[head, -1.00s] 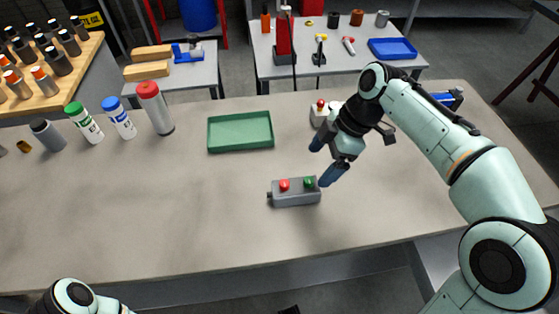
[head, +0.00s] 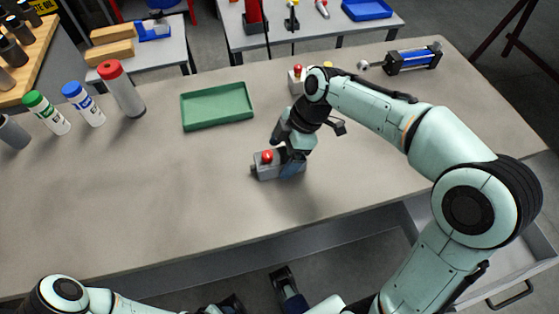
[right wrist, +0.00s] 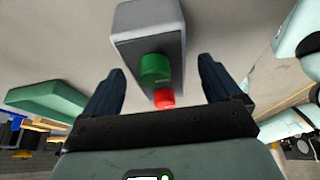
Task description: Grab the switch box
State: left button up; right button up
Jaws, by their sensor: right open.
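The switch box (head: 265,171) is a small grey box on the workbench, with a red button showing in the head view. My right gripper (head: 287,165) is over its right part and hides that end. In the right wrist view, the switch box (right wrist: 150,22) lies ahead, with its green and red buttons in line between the fingers. The right gripper (right wrist: 160,88) is open, with a finger on each side and a gap to the box; I cannot tell whether either touches it.
A green tray (head: 217,106) lies behind the switch box. Several capped bottles (head: 122,90) stand at the left. The bench's front left is clear.

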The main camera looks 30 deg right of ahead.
jog(key=shift+x, duration=1)
jog(key=shift+r, duration=0.1)
jog(key=c, duration=1.3)
